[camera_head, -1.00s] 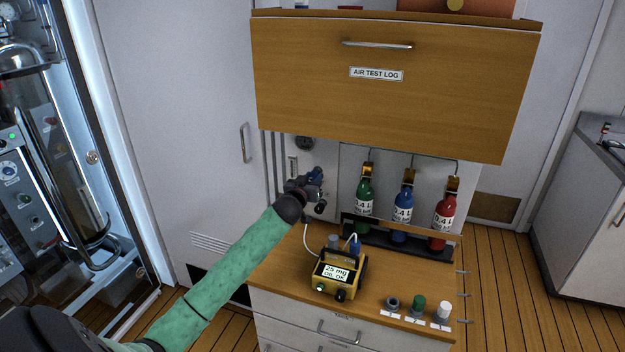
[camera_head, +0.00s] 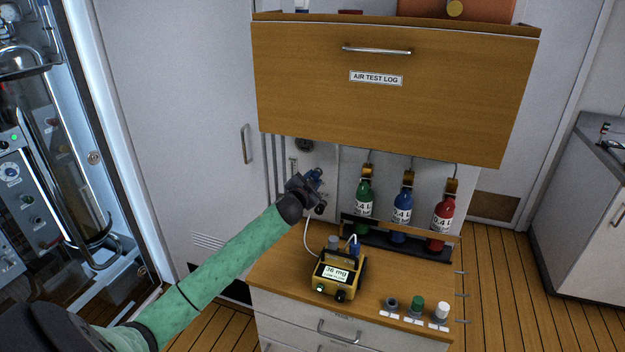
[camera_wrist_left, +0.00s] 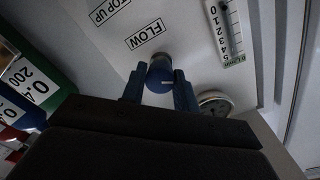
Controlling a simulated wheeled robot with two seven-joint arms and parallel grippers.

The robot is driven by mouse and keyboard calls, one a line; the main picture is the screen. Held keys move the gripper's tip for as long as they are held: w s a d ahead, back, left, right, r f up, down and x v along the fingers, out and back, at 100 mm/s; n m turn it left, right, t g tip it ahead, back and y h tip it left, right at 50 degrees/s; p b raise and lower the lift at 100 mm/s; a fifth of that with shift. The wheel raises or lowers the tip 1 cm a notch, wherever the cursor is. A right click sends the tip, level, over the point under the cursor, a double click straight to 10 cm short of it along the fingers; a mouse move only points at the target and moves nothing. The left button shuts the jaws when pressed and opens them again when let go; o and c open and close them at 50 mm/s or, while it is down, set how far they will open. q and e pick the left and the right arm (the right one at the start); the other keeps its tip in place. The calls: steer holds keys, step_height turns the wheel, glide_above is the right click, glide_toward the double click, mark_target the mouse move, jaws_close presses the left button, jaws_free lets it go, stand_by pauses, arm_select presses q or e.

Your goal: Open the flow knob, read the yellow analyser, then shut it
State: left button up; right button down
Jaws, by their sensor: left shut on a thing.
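The blue flow knob (camera_wrist_left: 159,75) sits on the white panel beside the FLOW label in the left wrist view. My left gripper (camera_wrist_left: 158,88) is shut on it, one finger on each side. In the head view the left gripper (camera_head: 314,184) covers most of the knob at the panel. The yellow analyser (camera_head: 340,272) stands on the wooden counter below, its screen lit and its top line appearing to read 36 mg. The smaller line under it is too small to read. A white tube runs from the analyser up toward the panel. My right gripper is not in view.
Green (camera_head: 364,199), blue (camera_head: 402,207) and red (camera_head: 444,214) bottles stand in a dark rack right of the gripper. The wooden AIR TEST LOG cabinet (camera_head: 400,110) overhangs the panel. Three small capped items line the counter's front right. A scale and round gauge (camera_wrist_left: 214,102) flank the knob.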

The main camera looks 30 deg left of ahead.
arm_select(q)
steer(key=m+p, duration=0.1)
steer(key=m, duration=0.6)
steer(key=shift+r+m+y+p, duration=0.1)
steer(key=shift+m+y+p, duration=0.2)
steer(key=shift+m, duration=0.1)
steer(key=m+p, duration=0.1)
steer(key=m, duration=0.3)
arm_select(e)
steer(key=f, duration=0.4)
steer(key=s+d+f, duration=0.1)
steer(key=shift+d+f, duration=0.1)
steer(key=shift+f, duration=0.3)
